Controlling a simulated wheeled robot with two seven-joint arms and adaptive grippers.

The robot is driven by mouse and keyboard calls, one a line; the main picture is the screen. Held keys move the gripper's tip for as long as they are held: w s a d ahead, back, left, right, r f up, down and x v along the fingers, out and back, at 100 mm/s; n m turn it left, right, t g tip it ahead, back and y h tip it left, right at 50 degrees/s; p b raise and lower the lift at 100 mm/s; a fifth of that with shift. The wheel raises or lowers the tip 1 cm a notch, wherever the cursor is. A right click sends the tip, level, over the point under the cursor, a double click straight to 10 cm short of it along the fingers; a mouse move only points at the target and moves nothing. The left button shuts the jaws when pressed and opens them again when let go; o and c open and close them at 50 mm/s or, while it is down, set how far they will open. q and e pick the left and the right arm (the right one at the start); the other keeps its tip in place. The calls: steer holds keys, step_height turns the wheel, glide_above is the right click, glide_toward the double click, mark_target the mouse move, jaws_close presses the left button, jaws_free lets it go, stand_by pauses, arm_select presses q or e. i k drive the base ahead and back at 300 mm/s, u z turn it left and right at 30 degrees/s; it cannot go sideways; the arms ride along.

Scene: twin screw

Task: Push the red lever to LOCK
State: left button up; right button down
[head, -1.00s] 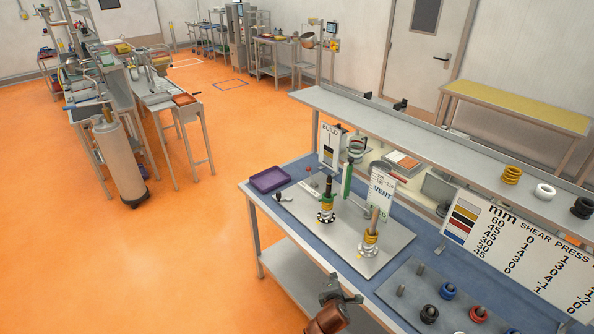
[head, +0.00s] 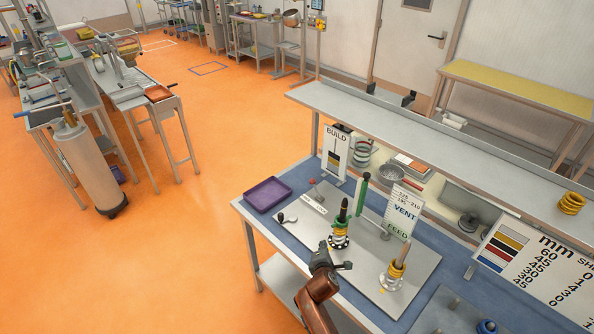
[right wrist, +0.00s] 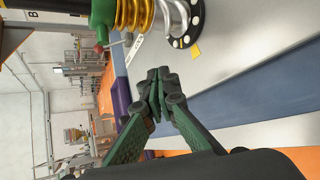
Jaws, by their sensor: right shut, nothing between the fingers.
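A small red-knobbed lever (head: 312,183) stands at the back left of the grey plate (head: 345,278), beside the purple tray (head: 268,194). A pale label strip (head: 314,205) lies near it; its text is too small to read. Red also shows in the right wrist view (right wrist: 99,49), likely the lever's knob, partly behind a green part. My right gripper (head: 328,260) is shut and empty above the plate's front edge, apart from the lever and nearer the camera. Its closed fingertips (right wrist: 162,76) fill the middle of the right wrist view. My left gripper is not in view.
A post with yellow rings (head: 339,232) stands just beyond my right gripper; another ringed post (head: 395,270) is to its right. A green upright (head: 361,195) and VENT/FEED sign (head: 402,208) stand behind.

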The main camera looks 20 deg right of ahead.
mark_target(313, 181)
steer(key=i, duration=0.9)
